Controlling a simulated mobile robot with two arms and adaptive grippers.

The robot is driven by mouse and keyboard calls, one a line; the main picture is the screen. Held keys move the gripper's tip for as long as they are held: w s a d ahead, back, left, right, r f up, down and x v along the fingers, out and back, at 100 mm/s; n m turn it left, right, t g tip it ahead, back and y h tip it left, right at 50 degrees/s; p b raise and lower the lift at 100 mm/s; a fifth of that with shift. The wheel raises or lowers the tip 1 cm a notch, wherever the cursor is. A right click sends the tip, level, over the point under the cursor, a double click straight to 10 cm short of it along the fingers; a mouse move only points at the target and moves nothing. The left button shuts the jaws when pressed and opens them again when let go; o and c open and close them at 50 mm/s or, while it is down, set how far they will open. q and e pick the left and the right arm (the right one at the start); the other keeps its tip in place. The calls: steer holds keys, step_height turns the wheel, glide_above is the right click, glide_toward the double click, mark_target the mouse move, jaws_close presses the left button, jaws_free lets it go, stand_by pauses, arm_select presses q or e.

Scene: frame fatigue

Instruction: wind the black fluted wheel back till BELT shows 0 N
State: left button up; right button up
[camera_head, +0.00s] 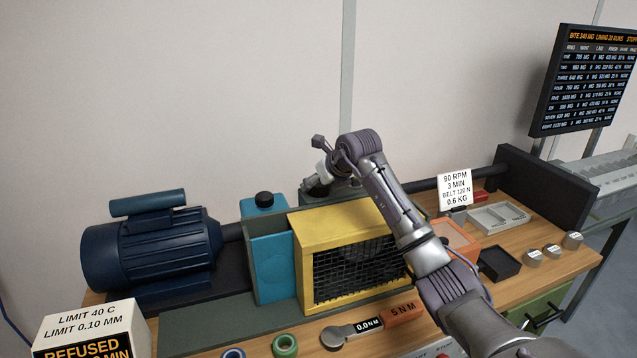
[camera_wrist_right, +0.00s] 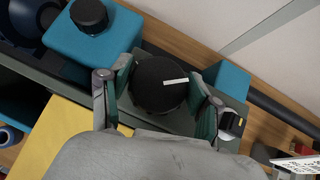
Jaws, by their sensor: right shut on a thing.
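The black wheel (camera_wrist_right: 158,84) shows from above in the right wrist view, round, with a short white mark on its top. My right gripper (camera_wrist_right: 160,92) has one finger on each side of the wheel and is shut on it. In the head view my right gripper (camera_head: 324,172) is behind the yellow guard, and the wheel is mostly hidden there by it. No BELT reading can be made out on a display. A white card (camera_head: 455,188) carries printed lines including BELT 120 N. My left gripper is not in view.
A blue motor (camera_head: 150,250) stands at the left, beside a teal housing with a black cap (camera_head: 264,198). The yellow mesh guard (camera_head: 300,250) is in front of my right gripper. A torque wrench (camera_head: 402,313), a grey tray (camera_head: 500,217) and several weights lie on the bench.

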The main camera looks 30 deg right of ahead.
steer(key=shift+d+n+y, duration=0.15)
steer(key=shift+n+y, duration=0.55)
steer(key=shift+n, duration=0.2)
steer(key=shift+n+g+y, duration=0.3)
steer(key=shift+n+y, duration=0.7)
steer(key=shift+n, duration=0.3)
steer(key=o, duration=1.1)
steer(key=shift+o, duration=0.2)
steer(key=v, duration=1.2)
